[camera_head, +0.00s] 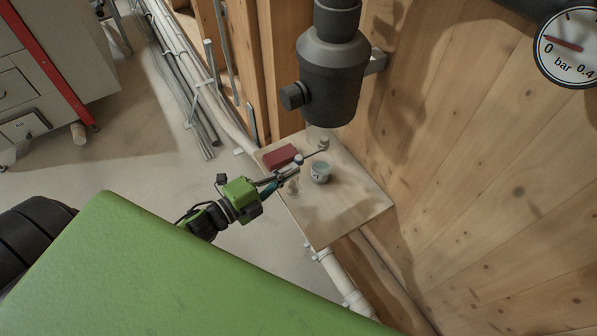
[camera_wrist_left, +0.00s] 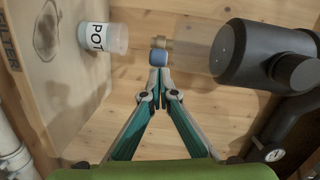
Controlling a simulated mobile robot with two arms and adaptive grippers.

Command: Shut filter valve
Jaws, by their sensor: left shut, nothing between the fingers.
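My left gripper (camera_head: 293,170) is over the left part of a small wooden shelf (camera_head: 350,215). In the left wrist view its green-and-grey fingertips (camera_wrist_left: 157,92) are together with nothing between them. Just beyond the tips is a small blue cylindrical end piece (camera_wrist_left: 161,57) with a brass-coloured part (camera_wrist_left: 162,43) behind it. In the head view the blue end (camera_head: 298,159) sits at the gripper tips, at the near end of a thin lever reaching a metal fitting (camera_head: 323,144). Whether the fingertips touch it I cannot tell. My right gripper is not in view.
A pot (camera_head: 320,175) stands on the shelf right of the gripper, labelled "POT" in the wrist view (camera_wrist_left: 97,38). A dark red block (camera_head: 281,156) lies behind the gripper. A dark filter housing (camera_head: 333,85) hangs above. A wooden wall is right, with a pressure gauge (camera_head: 568,45).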

